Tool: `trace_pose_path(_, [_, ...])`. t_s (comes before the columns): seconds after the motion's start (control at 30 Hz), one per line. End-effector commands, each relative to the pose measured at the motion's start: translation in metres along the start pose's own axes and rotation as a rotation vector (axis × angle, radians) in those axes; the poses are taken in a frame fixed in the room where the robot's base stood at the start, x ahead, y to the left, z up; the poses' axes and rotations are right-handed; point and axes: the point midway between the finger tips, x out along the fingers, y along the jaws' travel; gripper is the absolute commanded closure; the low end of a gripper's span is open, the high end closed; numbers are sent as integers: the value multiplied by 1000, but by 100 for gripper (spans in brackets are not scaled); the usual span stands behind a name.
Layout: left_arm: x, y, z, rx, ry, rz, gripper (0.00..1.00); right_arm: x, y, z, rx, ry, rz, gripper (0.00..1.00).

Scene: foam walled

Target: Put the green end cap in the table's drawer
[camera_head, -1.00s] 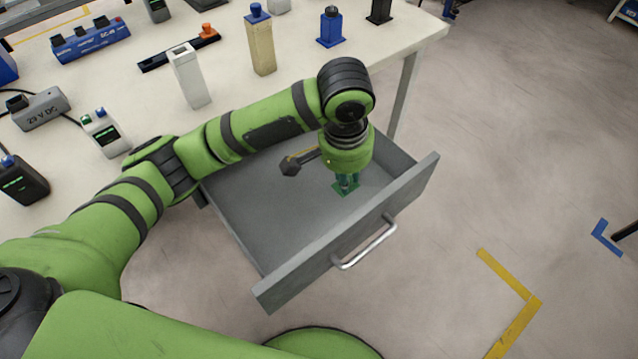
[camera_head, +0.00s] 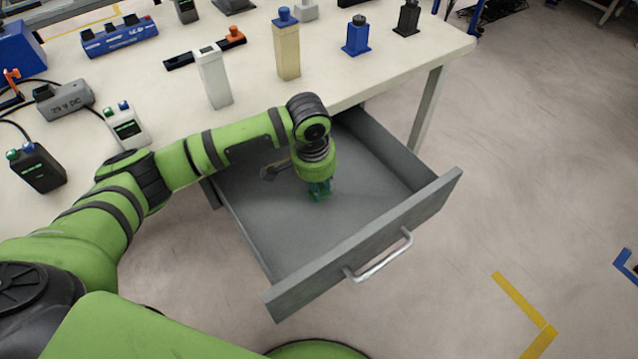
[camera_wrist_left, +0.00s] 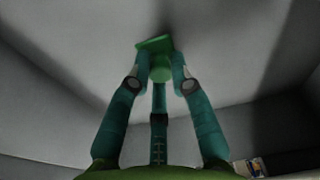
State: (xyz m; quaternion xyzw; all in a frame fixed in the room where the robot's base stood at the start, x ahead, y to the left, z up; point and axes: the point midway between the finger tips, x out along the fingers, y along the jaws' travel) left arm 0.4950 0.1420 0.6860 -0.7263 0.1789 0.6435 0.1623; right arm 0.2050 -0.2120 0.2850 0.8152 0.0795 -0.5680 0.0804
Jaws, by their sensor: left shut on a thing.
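The green end cap (camera_wrist_left: 158,62) is held between the fingers of my left gripper (camera_wrist_left: 158,82). In the head view the left gripper (camera_head: 319,187) points down inside the open grey drawer (camera_head: 375,238) of the table. The cap's flat plate shows at the fingertips, over the drawer floor. I cannot tell whether the cap touches the floor. The drawer floor (camera_wrist_left: 220,60) fills much of the wrist view. My right gripper is out of view.
The white table (camera_head: 365,85) carries a tan block with a blue top (camera_head: 287,50), a white block (camera_head: 214,78), a blue block (camera_head: 356,36) and several devices. The drawer has free room to the right of my gripper. Its handle (camera_head: 380,257) juts out in front.

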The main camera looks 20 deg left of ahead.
Motion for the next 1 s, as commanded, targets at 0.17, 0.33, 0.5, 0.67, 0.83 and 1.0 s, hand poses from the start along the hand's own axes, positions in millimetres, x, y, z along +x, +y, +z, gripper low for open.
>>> trace_pose_path(0.17, [0,0,-1,0,3,-1,100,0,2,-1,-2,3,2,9])
trace_pose_path(0.33, [2,0,0,0,2,0,100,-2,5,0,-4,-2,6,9])
trace_pose_path(0.5, [3,0,0,1,3,-1,55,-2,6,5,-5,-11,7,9])
trace_pose_path(0.67, [3,0,0,0,2,-1,55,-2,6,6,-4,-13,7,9])
trace_pose_path(0.83, [-2,0,-1,1,4,-1,55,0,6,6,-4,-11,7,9])
trace_pose_path(1.0, [-31,0,-2,2,7,-1,55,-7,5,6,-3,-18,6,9])
